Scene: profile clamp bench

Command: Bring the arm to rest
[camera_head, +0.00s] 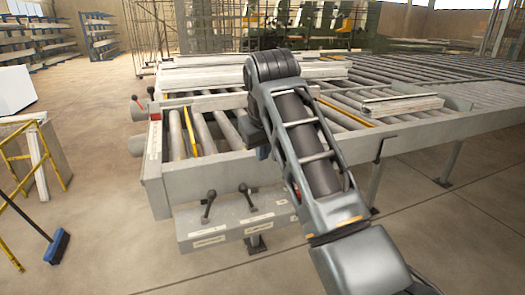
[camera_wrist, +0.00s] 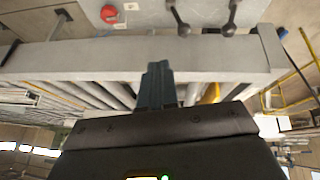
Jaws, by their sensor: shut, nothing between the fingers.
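My gripper (camera_wrist: 156,82) shows in the wrist view with its dark fingers together and nothing between them. It is over the end of the roller bench, whose grey frame (camera_wrist: 140,58) crosses the wrist picture, which looks upside down. In the head view my arm rises from the lower right in front of the bench frame (camera_head: 215,172), and the fingers are mostly hidden behind it. I cannot tell the exact gap between the fingertips and the bench.
A panel (camera_head: 228,222) with two black levers (camera_head: 208,204) juts from the bench front. Profiles (camera_head: 403,105) lie on the rollers. A yellow frame (camera_head: 18,158) and a blue broom (camera_head: 57,247) stand at left. The floor between broom and panel is clear.

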